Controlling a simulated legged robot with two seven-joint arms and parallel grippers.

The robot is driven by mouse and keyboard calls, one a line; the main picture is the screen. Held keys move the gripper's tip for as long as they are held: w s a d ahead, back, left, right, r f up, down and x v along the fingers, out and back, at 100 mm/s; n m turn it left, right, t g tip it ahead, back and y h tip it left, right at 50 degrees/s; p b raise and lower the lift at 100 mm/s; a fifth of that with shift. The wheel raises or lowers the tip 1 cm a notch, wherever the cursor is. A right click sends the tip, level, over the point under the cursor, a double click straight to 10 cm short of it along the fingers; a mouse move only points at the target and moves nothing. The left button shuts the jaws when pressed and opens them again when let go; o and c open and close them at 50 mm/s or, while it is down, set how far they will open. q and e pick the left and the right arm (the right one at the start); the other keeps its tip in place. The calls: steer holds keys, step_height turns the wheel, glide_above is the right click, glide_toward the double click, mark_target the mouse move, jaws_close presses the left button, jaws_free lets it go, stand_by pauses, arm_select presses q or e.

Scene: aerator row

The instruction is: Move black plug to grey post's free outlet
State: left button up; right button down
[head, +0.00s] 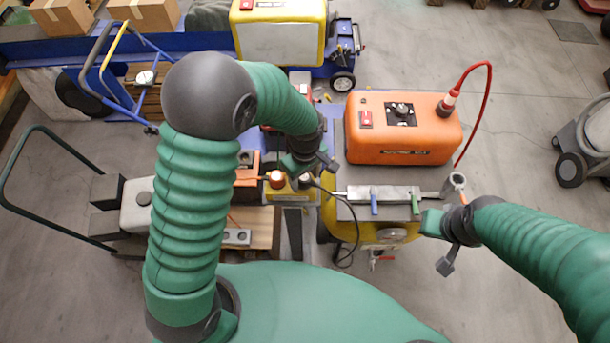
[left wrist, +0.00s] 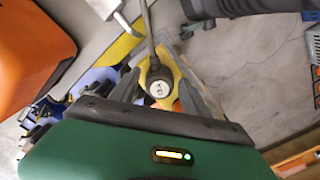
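The black plug (head: 305,181) sits on top of a yellow post (head: 284,196), with its black cable looping down to the right. In the left wrist view the plug (left wrist: 160,88) shows end-on, with a pale round top, over yellow. My left gripper (head: 310,165) is above the plug; in the left wrist view its two dark fingers (left wrist: 157,92) stand apart on either side of it, and contact does not show. A grey block with dark round openings (head: 237,236), perhaps the grey post, lies to the lower left. My right gripper (head: 440,245) is empty by the yellow machine's right side.
An orange plug (head: 277,179) shares the yellow post. An orange post (head: 247,168) stands left of it. An orange machine (head: 402,128) with a red cable and a grey shelf with tools (head: 385,200) are to the right. A green-handled cart (head: 40,210) is at left.

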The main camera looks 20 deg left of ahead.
arm_select(q)
steer(key=shift+o, duration=0.5)
steer(key=shift+r, duration=0.25)
step_height(320, 180, up, 16)
steer(key=b, duration=0.1)
steer(key=s+a+f+m+t+b, duration=0.2)
steer(key=s+a+f+m, duration=0.5)
steer(key=f, duration=0.5)
steer(key=s+m+b, duration=0.1)
steer(key=s+m, duration=0.1)
steer(key=m, duration=0.1)
steer(key=shift+a+m+t, duration=0.2)
steer(key=shift+m+t, duration=0.1)
steer(key=shift+m, duration=0.1)
steer(key=shift+d, duration=0.15)
